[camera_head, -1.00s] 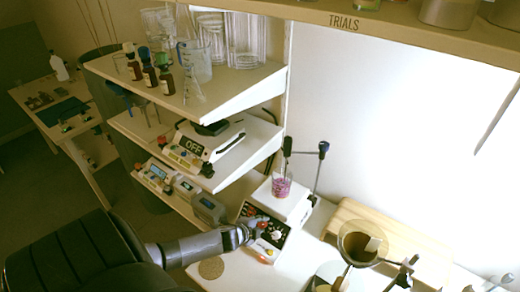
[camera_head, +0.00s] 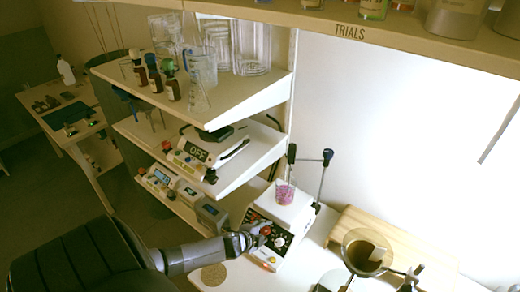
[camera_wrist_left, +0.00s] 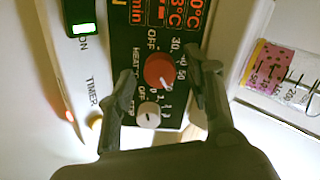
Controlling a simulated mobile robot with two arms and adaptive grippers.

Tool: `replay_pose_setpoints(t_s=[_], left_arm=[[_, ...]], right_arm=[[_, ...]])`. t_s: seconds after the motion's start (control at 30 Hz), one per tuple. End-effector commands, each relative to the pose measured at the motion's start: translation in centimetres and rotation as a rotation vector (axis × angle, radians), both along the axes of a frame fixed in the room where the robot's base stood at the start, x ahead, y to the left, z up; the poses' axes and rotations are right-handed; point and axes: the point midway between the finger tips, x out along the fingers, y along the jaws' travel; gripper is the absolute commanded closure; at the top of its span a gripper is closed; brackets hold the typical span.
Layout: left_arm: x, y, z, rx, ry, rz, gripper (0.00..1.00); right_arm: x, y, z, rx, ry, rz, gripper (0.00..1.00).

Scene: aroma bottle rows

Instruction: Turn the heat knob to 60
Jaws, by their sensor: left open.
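The hotplate stirrer (camera_head: 297,212) is a white unit with a dark front panel, standing on the bench below the shelves. In the left wrist view its panel carries a red heat knob (camera_wrist_left: 158,70) with OFF, 30 and 50 readable around it; its exact setting is unclear. A smaller white knob (camera_wrist_left: 149,115) sits below it. My left gripper (camera_head: 254,238) is at the panel. In the left wrist view my left gripper (camera_wrist_left: 154,74) is open, its fingers on either side of the red knob; contact cannot be told. My right gripper is not in view.
A beaker of pink liquid (camera_head: 284,191) stands on the stirrer's plate, with support rods behind it. Shelves with bottles, glassware and another unit reading OFF (camera_head: 195,152) rise to the left. A funnel with brown contents (camera_head: 364,255) and a wooden board (camera_head: 350,223) stand to the right.

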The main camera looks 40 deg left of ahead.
Motion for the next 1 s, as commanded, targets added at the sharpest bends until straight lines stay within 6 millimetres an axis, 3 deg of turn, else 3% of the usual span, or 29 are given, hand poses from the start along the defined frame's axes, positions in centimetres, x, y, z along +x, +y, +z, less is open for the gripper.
replay_pose_setpoints(t_s=[0.27,0.7,1.0], left_arm=[[-2.3,-0.3,1.7,0.002,0.002,-0.002,0.53],[-7.9,-1.1,6.6,0.001,0.002,-0.001,0.53],[-9.1,-1.3,7.7,0.000,0.001,0.000,0.53]], right_arm=[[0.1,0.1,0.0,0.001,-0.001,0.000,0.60],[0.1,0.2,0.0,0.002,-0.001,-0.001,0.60],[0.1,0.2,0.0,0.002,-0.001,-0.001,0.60]])
